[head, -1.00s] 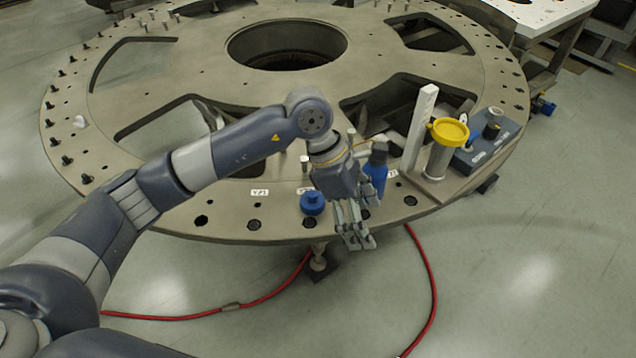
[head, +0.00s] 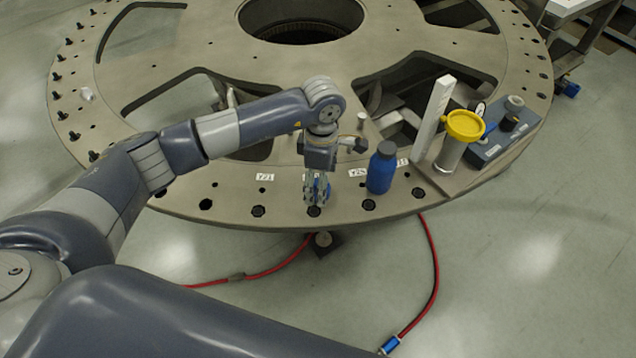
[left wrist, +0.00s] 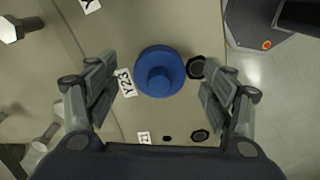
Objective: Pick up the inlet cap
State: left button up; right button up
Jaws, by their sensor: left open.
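The inlet cap appears to be the blue round cap with a raised knob (head: 325,189), on the near rim of the grey turret plate (head: 232,213). In the head view the fingers partly hide it. The left wrist view shows the whole blue cap (left wrist: 160,72) from above. My left gripper (head: 316,202) points down over the cap. In the left wrist view its open fingers (left wrist: 158,66) stand to the left and right of the cap, with gaps on both sides. My right gripper is not in view.
A blue bottle (head: 381,172) stands close to the right of my gripper. Farther right are a white upright bar (head: 434,118), a yellow-topped cylinder (head: 465,125) and a grey control box (head: 503,133). A red hose (head: 434,270) lies on the floor.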

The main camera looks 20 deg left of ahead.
pick_arm(q)
jog(key=shift+f, duration=1.15)
jog(key=c, duration=1)
jog(key=shift+o, duration=0.2)
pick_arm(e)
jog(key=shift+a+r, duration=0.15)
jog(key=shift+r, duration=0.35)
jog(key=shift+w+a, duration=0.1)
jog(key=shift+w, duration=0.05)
